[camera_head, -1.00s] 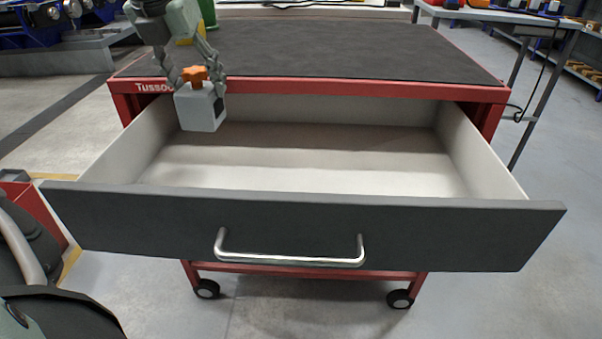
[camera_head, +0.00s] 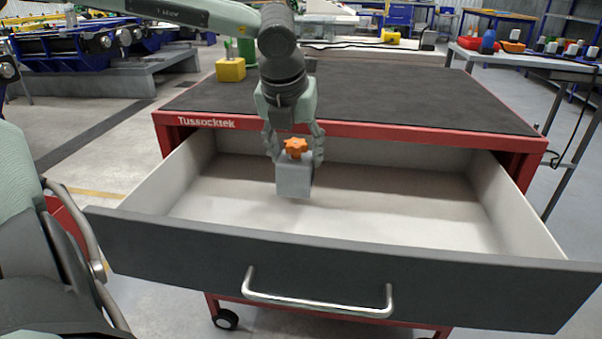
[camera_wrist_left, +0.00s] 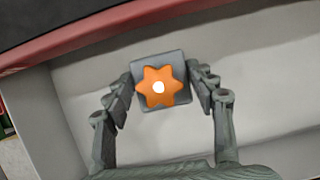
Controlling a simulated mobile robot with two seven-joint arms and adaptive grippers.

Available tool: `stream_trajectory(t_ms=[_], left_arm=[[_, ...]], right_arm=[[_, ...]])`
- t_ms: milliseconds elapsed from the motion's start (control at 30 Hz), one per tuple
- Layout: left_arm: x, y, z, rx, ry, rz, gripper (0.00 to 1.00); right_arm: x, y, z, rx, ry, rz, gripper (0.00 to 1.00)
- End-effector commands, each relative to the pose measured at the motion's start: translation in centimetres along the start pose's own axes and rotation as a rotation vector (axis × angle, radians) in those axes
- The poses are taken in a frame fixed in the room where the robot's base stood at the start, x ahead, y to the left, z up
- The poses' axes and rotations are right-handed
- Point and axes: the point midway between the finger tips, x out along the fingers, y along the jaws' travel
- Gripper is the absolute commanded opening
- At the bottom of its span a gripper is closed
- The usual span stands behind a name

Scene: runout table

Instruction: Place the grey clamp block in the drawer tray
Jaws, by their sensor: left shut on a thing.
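The grey clamp block (camera_head: 293,179) with an orange star knob (camera_head: 296,147) on top hangs upright over the left half of the open drawer tray (camera_head: 400,215). My left gripper (camera_head: 295,152) is shut on the block, one finger on each side. In the left wrist view the block (camera_wrist_left: 178,97) sits between the two fingers (camera_wrist_left: 160,88), with the pale drawer floor (camera_wrist_left: 265,75) below. I cannot tell how far the block's underside is from the floor. My right gripper is not in view.
The drawer's dark front panel (camera_head: 330,262) with its metal handle (camera_head: 318,307) faces me. The red cart's dark mat top (camera_head: 370,95) lies behind. A yellow block (camera_head: 230,70) stands at its back left. The drawer's right half is empty.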

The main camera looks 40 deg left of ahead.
Motion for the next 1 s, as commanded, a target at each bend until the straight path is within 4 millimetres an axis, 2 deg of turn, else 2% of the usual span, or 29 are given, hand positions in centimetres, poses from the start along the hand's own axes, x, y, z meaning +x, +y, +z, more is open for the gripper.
stream_trajectory(t_ms=[200,500,800,1000], left_arm=[[0.9,-1.1,-0.2,0.002,-0.001,-0.001,0.04],[4.1,-1.1,-1.6,0.002,-0.001,-0.002,0.04],[4.2,-1.0,-1.6,0.001,-0.002,-0.002,0.04],[4.3,-1.0,-1.6,0.001,-0.002,-0.002,0.04]], right_arm=[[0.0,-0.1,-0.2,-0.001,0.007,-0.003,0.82],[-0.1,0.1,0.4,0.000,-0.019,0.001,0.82],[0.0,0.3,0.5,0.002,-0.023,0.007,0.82],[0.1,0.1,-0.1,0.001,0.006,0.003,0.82]])
